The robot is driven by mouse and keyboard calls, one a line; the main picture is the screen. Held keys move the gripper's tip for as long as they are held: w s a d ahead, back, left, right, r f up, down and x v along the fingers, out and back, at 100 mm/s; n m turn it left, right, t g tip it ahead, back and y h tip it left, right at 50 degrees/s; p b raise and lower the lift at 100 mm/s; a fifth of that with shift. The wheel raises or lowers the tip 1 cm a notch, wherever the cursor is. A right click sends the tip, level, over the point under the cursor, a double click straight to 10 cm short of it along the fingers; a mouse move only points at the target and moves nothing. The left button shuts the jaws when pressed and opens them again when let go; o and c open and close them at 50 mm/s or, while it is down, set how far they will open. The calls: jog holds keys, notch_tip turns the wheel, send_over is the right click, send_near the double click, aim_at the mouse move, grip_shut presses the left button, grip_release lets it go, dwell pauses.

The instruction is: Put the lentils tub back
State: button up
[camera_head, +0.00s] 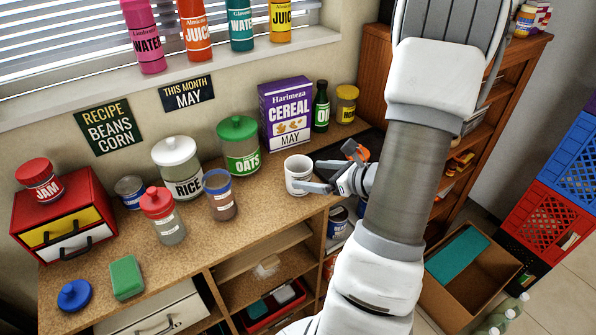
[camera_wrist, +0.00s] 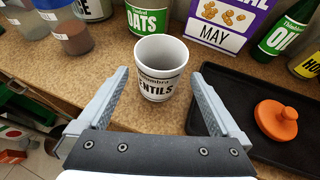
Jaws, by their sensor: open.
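The lentils tub (camera_head: 296,172) is a white, open-topped tub standing upright on the counter. In the wrist view the tub (camera_wrist: 160,70) shows a label ending in "ENTILS", and its inside looks pale. My gripper (camera_head: 322,177) is open at its right side in the head view. In the wrist view my gripper (camera_wrist: 159,88) has one finger on each side of the tub's near part, with gaps showing. An orange knobbed lid (camera_wrist: 276,119) lies on a black tray (camera_wrist: 222,88) to the right.
An oats jar (camera_head: 239,155), a rice jar (camera_head: 180,175) and a cereal box (camera_head: 287,120) stand behind the tub. A blue-rimmed container (camera_head: 220,200) and a red-lidded jar (camera_head: 163,222) stand to its left. Open shelves (camera_head: 255,260) lie below the counter edge.

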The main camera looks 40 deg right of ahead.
jog(key=shift+v, duration=1.9)
jog(key=shift+a, duration=0.1)
